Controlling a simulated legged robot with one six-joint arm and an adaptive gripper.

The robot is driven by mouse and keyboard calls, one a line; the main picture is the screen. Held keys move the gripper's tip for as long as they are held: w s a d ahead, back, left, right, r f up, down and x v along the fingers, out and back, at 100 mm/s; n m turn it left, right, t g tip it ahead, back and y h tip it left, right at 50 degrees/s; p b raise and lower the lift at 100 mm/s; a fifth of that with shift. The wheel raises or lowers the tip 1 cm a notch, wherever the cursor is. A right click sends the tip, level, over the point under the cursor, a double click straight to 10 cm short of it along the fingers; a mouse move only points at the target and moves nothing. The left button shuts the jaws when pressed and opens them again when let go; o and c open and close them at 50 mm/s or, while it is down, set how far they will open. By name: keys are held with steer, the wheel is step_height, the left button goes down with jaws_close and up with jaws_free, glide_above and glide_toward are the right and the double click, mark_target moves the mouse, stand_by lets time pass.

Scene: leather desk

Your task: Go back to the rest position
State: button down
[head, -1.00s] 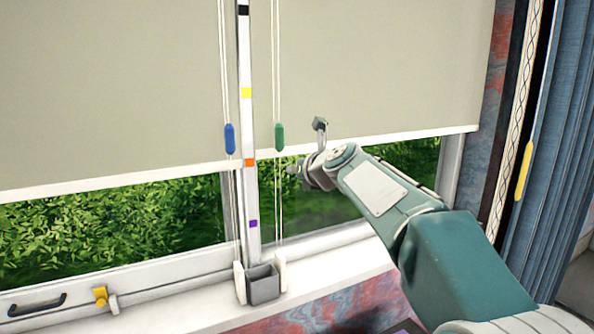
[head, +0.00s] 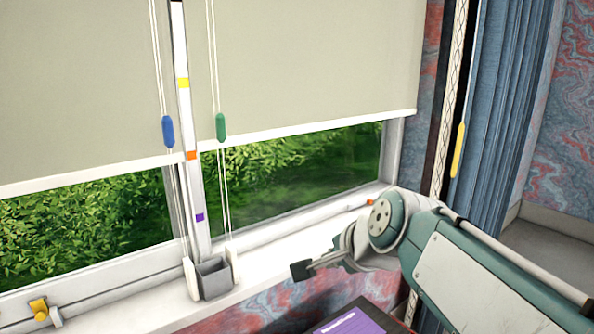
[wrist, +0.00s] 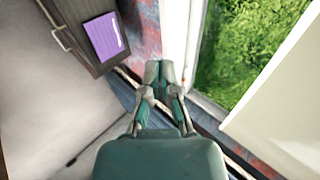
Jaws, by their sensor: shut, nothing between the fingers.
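My gripper (head: 301,270) is low in front of the white window sill in the head view, apart from the blinds and cords. In the wrist view my gripper (wrist: 162,72) has its fingers together with nothing between them. The arm enters from the lower right in the head view. A blue cord toggle (head: 168,132) and a green cord toggle (head: 221,127) hang beside the white window post, which carries yellow, orange and purple marks.
Two pale blinds (head: 310,60) hang partly down over the window. A grey box (head: 214,279) sits on the sill (head: 262,262). A purple item (head: 352,328) lies below; it also shows in the wrist view (wrist: 103,36). A blue curtain (head: 500,110) hangs at right.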

steer(key=s+d+f+n+g+h, duration=0.1)
steer(key=s+d+f+n+h, duration=0.1)
steer(key=s+d+f+n, duration=0.3)
steer(key=s+d+f+n+g+h, duration=0.1)
steer(key=s+d+f+n, duration=0.4)
steer(key=s, duration=0.7)
step_height(320, 180, down, 2)
steer(key=shift+f+n+h, duration=0.15)
steer(key=shift+n+h, duration=0.35)
steer(key=shift+n, duration=0.3)
steer(key=shift+w+a, duration=0.1)
